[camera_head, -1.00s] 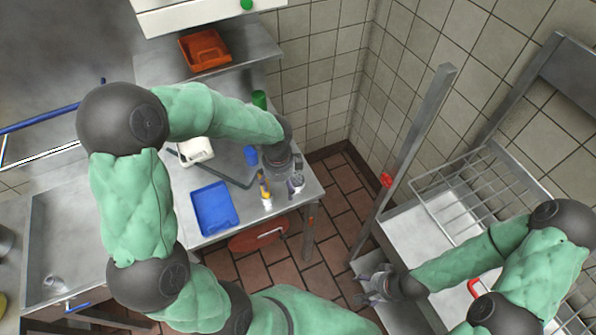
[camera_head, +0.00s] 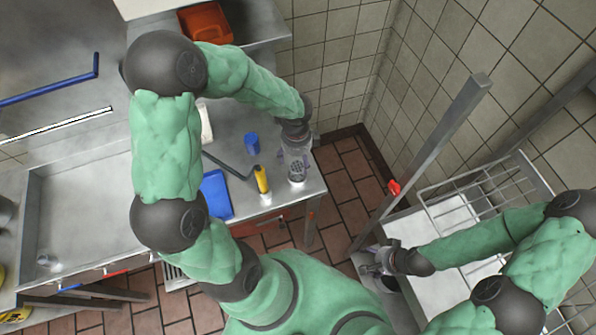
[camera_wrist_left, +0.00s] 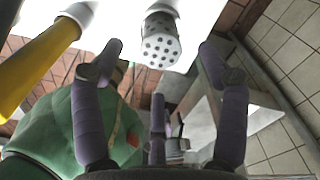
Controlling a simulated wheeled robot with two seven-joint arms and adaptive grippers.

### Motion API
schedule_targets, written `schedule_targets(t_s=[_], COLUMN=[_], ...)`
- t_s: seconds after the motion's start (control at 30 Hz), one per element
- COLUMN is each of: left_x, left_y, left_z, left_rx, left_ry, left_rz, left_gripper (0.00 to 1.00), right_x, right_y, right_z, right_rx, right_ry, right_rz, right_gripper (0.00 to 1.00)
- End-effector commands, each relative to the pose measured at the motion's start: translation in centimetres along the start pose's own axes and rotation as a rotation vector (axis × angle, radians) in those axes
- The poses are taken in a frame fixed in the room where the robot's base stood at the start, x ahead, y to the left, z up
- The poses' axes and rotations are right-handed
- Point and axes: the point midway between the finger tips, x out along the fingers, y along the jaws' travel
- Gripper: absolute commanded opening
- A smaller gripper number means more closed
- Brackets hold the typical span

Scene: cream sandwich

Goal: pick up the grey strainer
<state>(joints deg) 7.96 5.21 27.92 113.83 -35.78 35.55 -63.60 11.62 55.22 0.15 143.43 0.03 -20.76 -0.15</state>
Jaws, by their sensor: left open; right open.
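The grey strainer (camera_head: 297,171), a small cup shape with holes, sits near the right end of the steel table. In the left wrist view the strainer (camera_wrist_left: 160,48) shows its perforated end, ahead of and between the fingertips. My left gripper (camera_head: 294,153) is open above and beside it, partly covering it in the head view. My right gripper (camera_head: 368,264) is open and empty, low at the right near the rack.
A yellow bottle-like object (camera_head: 262,179) stands just left of the strainer. A blue tray (camera_head: 217,197), a blue cup (camera_head: 252,143) and a dark bent bar (camera_head: 228,164) are on the table. A red bin (camera_head: 205,24) sits behind. A tiled wall is to the right.

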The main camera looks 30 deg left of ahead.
Motion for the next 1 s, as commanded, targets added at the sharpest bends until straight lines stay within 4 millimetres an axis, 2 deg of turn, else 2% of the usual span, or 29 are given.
schedule_targets(t_s=[0.23, 0.5, 0.77, 0.8, 1.0], left_x=[1.4, 5.1, 5.5, 5.5, 5.5], left_y=[0.1, 0.1, 0.0, 0.0, 0.0], left_z=[-0.1, -0.3, -0.3, -0.3, -0.3], left_rx=[-0.001, -0.001, -0.001, -0.001, -0.001], left_ry=[0.001, 0.000, 0.000, 0.000, 0.000], left_rz=[0.002, 0.003, 0.000, 0.000, 0.000], left_gripper=[0.75, 0.75, 0.75, 0.72, 0.15], right_x=[0.4, 1.4, 1.4, 1.4, 1.4], right_y=[0.1, 0.5, 0.5, 0.5, 0.5], right_z=[0.0, -0.1, -0.1, -0.1, -0.1], right_rx=[0.000, 0.000, 0.000, 0.000, 0.000], right_ry=[0.000, 0.001, 0.001, 0.001, 0.001], right_rz=[0.000, 0.000, 0.000, 0.000, 0.000], right_gripper=[0.70, 0.70, 0.70, 0.70, 0.70])
